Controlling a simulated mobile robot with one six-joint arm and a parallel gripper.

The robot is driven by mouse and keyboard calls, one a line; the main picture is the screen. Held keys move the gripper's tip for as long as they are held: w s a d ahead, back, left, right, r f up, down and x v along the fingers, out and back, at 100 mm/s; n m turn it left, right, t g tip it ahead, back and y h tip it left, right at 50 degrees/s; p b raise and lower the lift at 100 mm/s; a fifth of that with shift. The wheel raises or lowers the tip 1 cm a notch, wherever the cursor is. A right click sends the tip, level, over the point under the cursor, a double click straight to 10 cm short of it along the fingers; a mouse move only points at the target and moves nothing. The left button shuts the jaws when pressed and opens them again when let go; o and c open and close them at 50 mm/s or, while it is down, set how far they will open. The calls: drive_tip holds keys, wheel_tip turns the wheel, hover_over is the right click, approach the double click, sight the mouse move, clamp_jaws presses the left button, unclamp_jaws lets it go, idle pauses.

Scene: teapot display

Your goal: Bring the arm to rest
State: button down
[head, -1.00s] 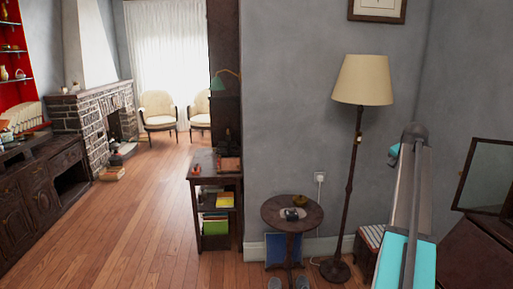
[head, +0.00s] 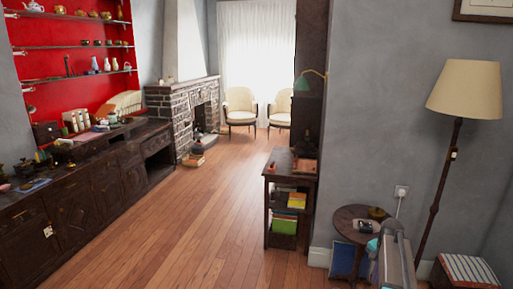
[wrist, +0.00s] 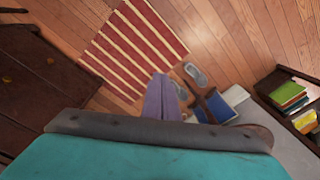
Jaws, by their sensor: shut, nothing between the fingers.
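My arm shows at the lower right of the head view, its grey and teal end in front of the small round table (head: 352,212). I cannot make out the fingers there. In the wrist view my gripper (wrist: 163,82) shows as a narrow purple-grey shape with its fingers together, shut and empty. The wide teal and grey part of my own arm hides the bottom of the wrist view.
A floor lamp (head: 465,90) and the striped stool (head: 466,270) stand at the right. A dark shelf unit (head: 268,205) holds books. A long dark sideboard (head: 80,200) lines the left wall. The wooden floor (head: 200,230) between is clear.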

drive_tip(key=s+a+f+n+g, duration=0.1)
drive_tip(key=s+a+f+n, duration=0.1)
drive_tip(key=s+a+f, duration=0.45)
drive_tip(key=s+a+f+n+g+y, duration=0.1)
drive_tip(key=s+a+f+g, duration=0.15)
drive_tip(key=a+f, duration=0.65)
drive_tip(key=s+a+f+n+g, duration=0.1)
drive_tip(key=s+a+f+n, duration=0.1)
drive_tip(key=s+a+f, duration=0.6)
drive_tip(key=s+a+f+n, duration=0.2)
drive_tip(key=s+a+n, duration=0.1)
drive_tip(key=s, duration=0.4)
drive_tip(key=s+a+f+n+g, duration=0.1)
drive_tip(key=s+a+f+n, duration=0.1)
drive_tip(key=s+a, duration=0.3)
drive_tip(key=s+a+f+n+g, duration=0.1)
drive_tip(key=s+a+n, duration=0.2)
drive_tip(key=s, duration=0.7)
drive_tip(key=shift+s+a+f+n+h, duration=0.2)
drive_tip(key=shift+a+f+n+h, duration=0.2)
drive_tip(key=shift+n, duration=0.2)
